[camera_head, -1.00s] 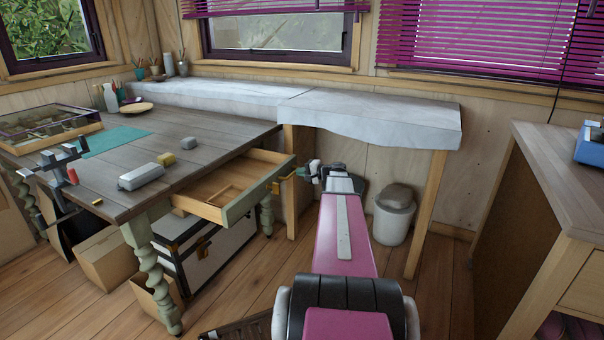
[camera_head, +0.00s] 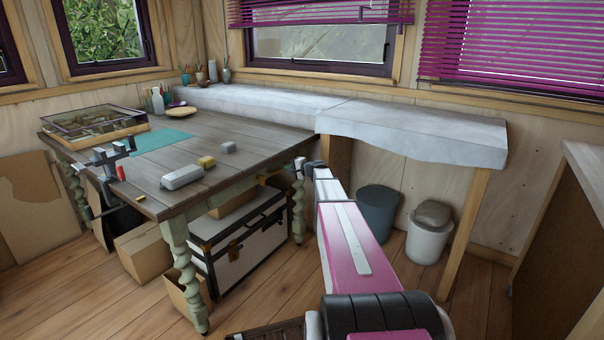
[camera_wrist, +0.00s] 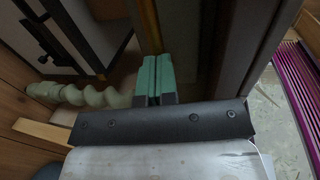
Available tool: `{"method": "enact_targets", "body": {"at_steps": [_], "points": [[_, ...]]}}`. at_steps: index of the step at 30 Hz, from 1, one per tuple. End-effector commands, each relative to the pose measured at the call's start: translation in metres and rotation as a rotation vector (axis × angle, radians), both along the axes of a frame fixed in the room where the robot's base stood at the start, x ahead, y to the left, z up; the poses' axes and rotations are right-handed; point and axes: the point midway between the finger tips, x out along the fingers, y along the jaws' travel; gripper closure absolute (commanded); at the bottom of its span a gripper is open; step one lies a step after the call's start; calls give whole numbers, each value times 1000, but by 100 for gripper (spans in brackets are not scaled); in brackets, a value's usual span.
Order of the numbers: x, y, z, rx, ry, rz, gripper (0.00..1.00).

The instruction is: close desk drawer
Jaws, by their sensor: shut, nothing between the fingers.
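The wooden desk (camera_head: 215,150) stands at the left in the head view.
A black-and-white trunk (camera_head: 238,245) and cardboard boxes (camera_head: 140,248) are under the desk. A turned leg (camera_head: 185,275) stands at its front corner. A grey bin (camera_head: 376,212) and a white bin (camera_head: 428,238) stand under the cloth-covered bench (camera_head: 420,135). Floor in front of the desk is mostly clear.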

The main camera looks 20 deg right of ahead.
Motion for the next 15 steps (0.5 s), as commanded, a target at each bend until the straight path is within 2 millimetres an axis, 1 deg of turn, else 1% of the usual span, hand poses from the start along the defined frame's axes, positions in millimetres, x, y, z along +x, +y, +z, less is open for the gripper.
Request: {"method": "enact_targets", "body": {"at_steps": [1,6,15], "points": [[9,6,0,0,0,1,100],[22,16,0,0,0,0,100],[28,21,0,1,-1,0,100]]}}
